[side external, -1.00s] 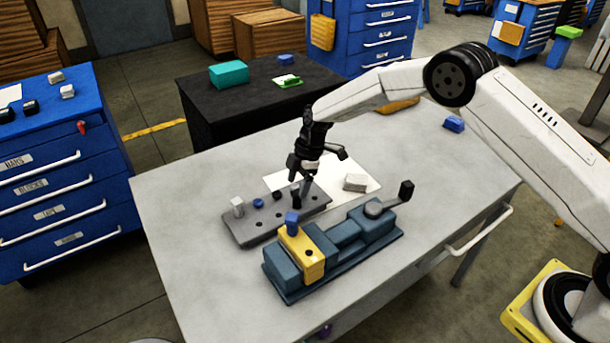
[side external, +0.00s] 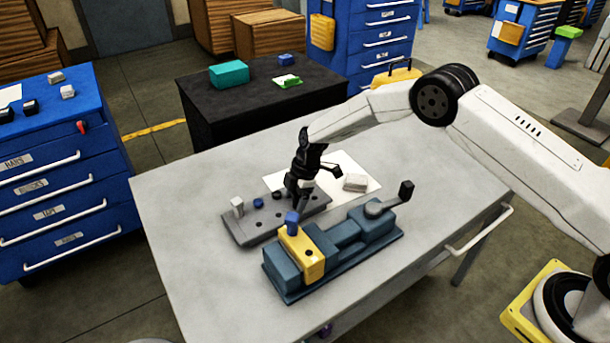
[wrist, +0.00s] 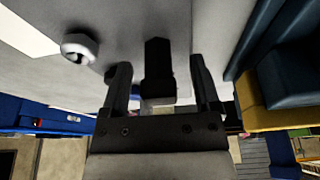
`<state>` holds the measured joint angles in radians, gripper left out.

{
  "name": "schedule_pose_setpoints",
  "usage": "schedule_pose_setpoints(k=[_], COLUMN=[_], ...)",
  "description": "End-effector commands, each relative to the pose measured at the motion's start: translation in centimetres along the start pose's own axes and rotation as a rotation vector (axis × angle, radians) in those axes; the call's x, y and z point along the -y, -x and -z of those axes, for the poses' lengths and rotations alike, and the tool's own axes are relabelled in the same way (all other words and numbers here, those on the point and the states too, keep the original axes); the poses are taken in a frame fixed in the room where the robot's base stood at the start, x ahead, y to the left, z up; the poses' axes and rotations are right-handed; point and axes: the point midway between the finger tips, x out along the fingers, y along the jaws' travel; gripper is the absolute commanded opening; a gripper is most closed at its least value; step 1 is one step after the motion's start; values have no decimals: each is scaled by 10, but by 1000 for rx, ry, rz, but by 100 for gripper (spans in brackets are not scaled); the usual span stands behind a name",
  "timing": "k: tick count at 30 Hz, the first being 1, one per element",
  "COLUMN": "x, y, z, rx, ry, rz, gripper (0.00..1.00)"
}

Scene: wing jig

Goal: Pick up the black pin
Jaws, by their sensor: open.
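The black pin (wrist: 158,65) stands between the two fingers of my gripper (wrist: 162,78) in the wrist view, with a visible gap on each side. My gripper is open. In the side view my gripper (side external: 298,192) is low over the right part of the grey pin rack (side external: 238,233), and its dark fingers hide the black pin. I cannot tell from there how far down the pin they reach.
A white pin (side external: 237,207) and a short blue pin (side external: 258,203) stand in the rack's left part. In front is a blue-grey vise (side external: 345,238) with a yellow block (side external: 302,257) and a blue pin (side external: 291,222).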

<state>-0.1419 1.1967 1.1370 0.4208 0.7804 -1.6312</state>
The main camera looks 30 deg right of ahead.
Motion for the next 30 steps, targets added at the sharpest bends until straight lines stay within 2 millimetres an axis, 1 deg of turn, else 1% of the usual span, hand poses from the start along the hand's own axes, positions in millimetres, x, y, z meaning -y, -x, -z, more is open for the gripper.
schedule_pose_setpoints(k=[5, 6, 8, 9, 11, 12, 13, 23, 30], x=[0, 0, 0, 0, 0, 0, 0, 0, 0], y=[0, 0, 0, 0, 0, 0, 0, 1, 11], z=[0, 0, 0, 0, 0, 0, 0, 0, 3], rx=[0, 0, 0, 0, 0, 0, 0, 0, 0], ry=[0, 0, 0, 0, 0, 0, 0, 0, 1], rz=[0, 0, 0, 0, 0, 0, 0, 0, -1], gripper=[79, 67, 48, 35, 16, 3, 0, 0, 0])
